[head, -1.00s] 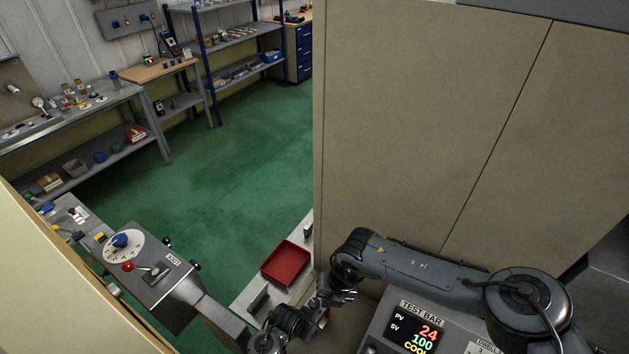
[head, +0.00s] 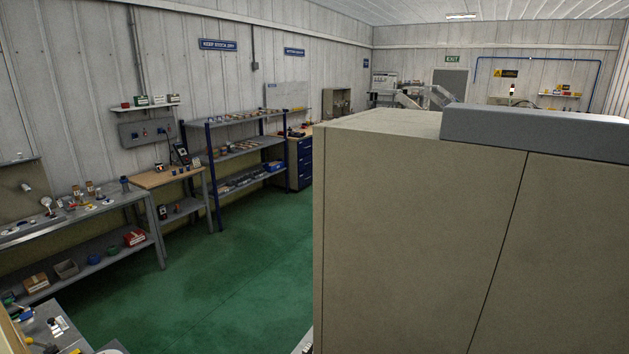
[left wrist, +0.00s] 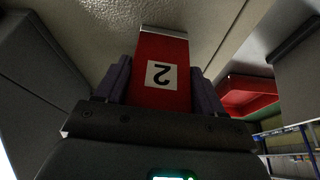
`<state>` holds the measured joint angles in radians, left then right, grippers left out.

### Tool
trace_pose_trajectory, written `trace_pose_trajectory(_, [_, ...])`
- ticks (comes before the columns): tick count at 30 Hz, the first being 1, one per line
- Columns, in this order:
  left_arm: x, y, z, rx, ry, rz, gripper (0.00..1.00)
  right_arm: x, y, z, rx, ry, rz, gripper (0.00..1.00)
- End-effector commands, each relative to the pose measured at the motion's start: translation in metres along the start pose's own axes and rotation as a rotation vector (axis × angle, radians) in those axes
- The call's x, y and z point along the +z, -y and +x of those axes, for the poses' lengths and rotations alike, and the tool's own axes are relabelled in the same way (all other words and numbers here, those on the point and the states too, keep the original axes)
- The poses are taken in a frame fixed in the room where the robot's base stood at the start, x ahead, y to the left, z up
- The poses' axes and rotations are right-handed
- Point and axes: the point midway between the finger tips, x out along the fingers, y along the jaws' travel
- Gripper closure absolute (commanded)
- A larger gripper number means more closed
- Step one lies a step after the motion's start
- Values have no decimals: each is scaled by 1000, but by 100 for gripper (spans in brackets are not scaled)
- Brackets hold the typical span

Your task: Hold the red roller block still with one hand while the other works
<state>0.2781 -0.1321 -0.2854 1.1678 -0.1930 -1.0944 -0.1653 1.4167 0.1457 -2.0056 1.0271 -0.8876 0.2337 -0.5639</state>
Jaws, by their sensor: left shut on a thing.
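In the left wrist view the red roller block (left wrist: 160,98) carries a white label with a dark 2, which appears upside down. My left gripper (left wrist: 164,72) is shut on it, with one purple-grey finger on each side. The block's far end is pale metal or grey. What the block rests on or touches beyond the fingers cannot be told. My right gripper is in neither current view. The head view shows neither gripper nor the block.
A red tray (left wrist: 245,92) lies to the right in the left wrist view, beside a dark grey part. In the head view a large beige cabinet (head: 420,220) fills the right. Shelves and a workbench (head: 100,207) line the left wall; the green floor (head: 240,290) is open.

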Motion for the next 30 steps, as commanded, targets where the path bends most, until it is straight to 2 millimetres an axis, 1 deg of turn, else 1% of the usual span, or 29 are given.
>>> trace_pose_trajectory(11, [0,0,0,0,0,0,98,1,-5,1,1,0,0,100])
trace_pose_trajectory(30, [0,-1,0,2,-1,3,98,6,-6,1,4,1,-1,100])
